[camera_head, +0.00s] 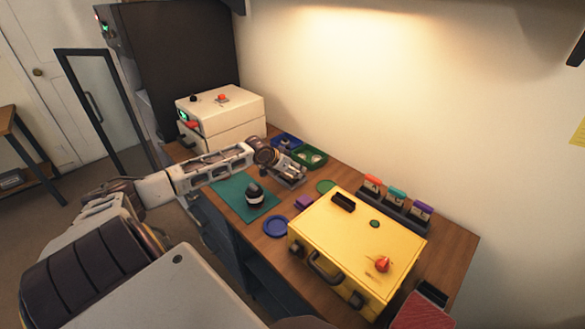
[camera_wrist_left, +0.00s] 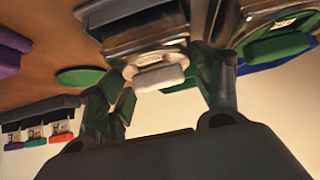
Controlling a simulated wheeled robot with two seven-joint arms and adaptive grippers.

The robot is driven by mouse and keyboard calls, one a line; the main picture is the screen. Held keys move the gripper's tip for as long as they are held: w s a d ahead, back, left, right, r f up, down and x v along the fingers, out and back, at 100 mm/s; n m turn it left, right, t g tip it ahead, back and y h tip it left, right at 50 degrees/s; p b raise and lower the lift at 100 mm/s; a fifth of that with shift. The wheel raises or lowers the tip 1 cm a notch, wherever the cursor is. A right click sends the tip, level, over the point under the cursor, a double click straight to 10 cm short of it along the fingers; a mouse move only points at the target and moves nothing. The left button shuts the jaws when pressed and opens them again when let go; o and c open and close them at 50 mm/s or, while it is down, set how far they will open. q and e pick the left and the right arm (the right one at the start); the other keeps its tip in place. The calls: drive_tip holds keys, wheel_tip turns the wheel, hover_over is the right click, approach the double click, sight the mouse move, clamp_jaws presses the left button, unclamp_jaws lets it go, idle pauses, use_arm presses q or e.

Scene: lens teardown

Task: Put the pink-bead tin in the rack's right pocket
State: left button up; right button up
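My left gripper (camera_head: 290,177) is over the wooden table, between the teal mat and the green tray. In the left wrist view its fingers (camera_wrist_left: 160,90) are apart, with a small pale rounded piece (camera_wrist_left: 160,75) and silvery metal surfaces beyond and between them. I cannot tell whether this is the pink-bead tin; no pink beads can be made out. The dark rack (camera_head: 405,219) stands along the wall, with orange, teal and purple-topped cards; it also shows in the left wrist view (camera_wrist_left: 40,112). My right gripper is out of view.
A yellow box (camera_head: 335,238) with a handle and red knob stands before the rack. A green tray (camera_head: 322,163), blue tray (camera_head: 276,140), purple block (camera_head: 304,202), blue dish (camera_head: 275,226) and green disc (camera_head: 325,187) are nearby. A dark rounded object (camera_head: 254,196) is on the teal mat (camera_head: 230,192).

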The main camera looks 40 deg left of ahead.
use_arm(q)
drive_tip(key=shift+o, duration=1.1)
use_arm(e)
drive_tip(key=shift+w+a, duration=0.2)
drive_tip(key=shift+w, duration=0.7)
use_arm(q)
drive_tip(key=shift+r, duration=0.1)
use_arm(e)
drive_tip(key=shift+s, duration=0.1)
